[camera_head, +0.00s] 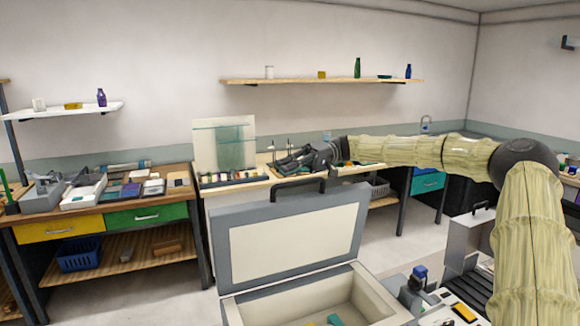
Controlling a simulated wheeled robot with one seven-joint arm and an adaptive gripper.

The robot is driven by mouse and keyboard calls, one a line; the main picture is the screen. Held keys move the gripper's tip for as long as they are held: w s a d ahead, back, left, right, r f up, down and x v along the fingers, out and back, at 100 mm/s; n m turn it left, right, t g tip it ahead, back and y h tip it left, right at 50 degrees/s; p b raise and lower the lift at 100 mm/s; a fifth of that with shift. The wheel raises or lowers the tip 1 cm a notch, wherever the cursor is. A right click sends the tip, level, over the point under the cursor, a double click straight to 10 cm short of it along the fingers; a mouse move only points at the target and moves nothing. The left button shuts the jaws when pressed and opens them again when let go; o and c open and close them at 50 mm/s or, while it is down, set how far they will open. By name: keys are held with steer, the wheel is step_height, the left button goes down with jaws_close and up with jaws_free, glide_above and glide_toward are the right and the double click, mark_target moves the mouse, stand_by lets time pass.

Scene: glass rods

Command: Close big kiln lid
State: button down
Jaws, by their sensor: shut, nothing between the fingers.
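The big kiln lid (293,244) stands open, raised and leaning back from the kiln body (358,285) at the bottom centre. The lid has a grey frame, a pale inner panel and a dark handle (297,187) at its top edge. The kiln's pale inside holds a small teal piece (333,319). My gripper (283,164) is shut and empty. In the picture it sits above and just behind the lid's handle, in front of the back bench. I cannot tell how far apart they are in depth.
A smaller grey case-like box (468,245) stands open at the right, near my arm. A bench with drawers (105,225) is at the left. Clear floor (160,295) lies left of the kiln.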

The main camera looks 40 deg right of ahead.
steer(key=shift+s+a+f+p, duration=0.15)
steer(key=shift+s+f+p, duration=0.15)
steer(key=shift+s, duration=0.25)
steer(key=shift+s+a+f+p, duration=0.15)
steer(key=shift+s+f+p, duration=0.1)
steer(key=shift+s, duration=0.3)
steer(key=shift+a+f, duration=0.1)
steer(key=shift+a, duration=0.05)
